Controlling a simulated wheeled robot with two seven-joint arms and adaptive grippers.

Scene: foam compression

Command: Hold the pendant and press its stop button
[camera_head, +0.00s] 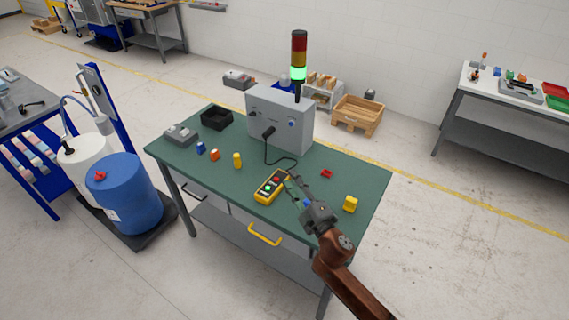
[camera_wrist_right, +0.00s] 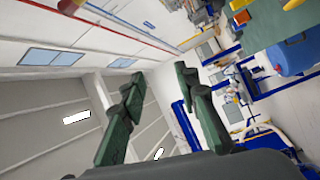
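The yellow pendant (camera_head: 264,196) lies on the green table, with a red button (camera_head: 276,180) near its far end and a green button below it. A dark cable runs from it to the grey control box (camera_head: 267,111). My right gripper (camera_head: 293,187) is just right of the pendant, with its fingers pointing towards it. In the right wrist view the two dark green fingers (camera_wrist_right: 160,88) stand apart with nothing between them. From the head view I cannot tell whether a fingertip touches the pendant. My left gripper is not in view.
The green table (camera_head: 330,171) also holds a black bin (camera_head: 216,118), a grey device (camera_head: 181,134), and small blue, orange, yellow and red pieces. A signal tower (camera_head: 299,55) glows green behind the box. A blue barrel (camera_head: 124,193) stands left of the table.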

